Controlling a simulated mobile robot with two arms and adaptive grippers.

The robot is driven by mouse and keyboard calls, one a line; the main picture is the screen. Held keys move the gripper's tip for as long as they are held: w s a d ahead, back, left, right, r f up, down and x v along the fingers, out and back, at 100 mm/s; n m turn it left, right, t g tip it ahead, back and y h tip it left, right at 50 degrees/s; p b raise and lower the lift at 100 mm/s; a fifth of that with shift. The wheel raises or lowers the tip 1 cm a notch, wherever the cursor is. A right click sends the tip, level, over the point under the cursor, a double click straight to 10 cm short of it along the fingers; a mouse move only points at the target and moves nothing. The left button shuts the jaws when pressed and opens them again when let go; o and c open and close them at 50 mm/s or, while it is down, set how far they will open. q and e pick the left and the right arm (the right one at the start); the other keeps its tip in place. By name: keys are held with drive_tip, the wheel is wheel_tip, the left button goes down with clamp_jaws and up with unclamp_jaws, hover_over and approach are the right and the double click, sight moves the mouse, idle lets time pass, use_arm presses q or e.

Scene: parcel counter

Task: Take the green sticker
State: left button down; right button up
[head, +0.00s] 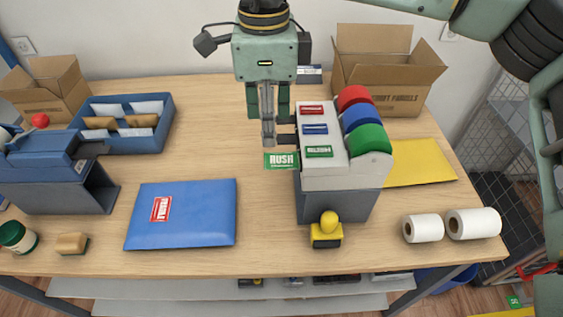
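A green sticker (281,160) with white RUSH lettering sticks out at the left side of a sticker dispenser (342,180), at the end nearest me. It lies flat and looks unbent. My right gripper (268,142) points down just above the sticker's left part, its tips close to the sticker's far edge. I see the fingers nearly in line, so their gap is hidden, and I cannot tell whether they touch the sticker. The dispenser carries red, blue and green rolls (369,139). My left gripper is out of view.
A blue parcel (195,220) with a red sticker lies left of the dispenser. A yellow-topped stamp (327,230) stands before it; white rolls (473,223) and a yellow envelope (415,168) are right. An open carton (385,70) stands behind. A blue tray (165,130) is back left.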

drive_tip(key=b, duration=0.3)
hover_over(270, 160)
wheel_tip(270, 160, down, 5)
drive_tip(key=shift+r, duration=0.15)
wheel_tip(270, 160, down, 4)
drive_tip(key=b, duration=0.3)
drive_tip(key=shift+c, duration=0.8)
drive_tip(key=c, duration=0.4)
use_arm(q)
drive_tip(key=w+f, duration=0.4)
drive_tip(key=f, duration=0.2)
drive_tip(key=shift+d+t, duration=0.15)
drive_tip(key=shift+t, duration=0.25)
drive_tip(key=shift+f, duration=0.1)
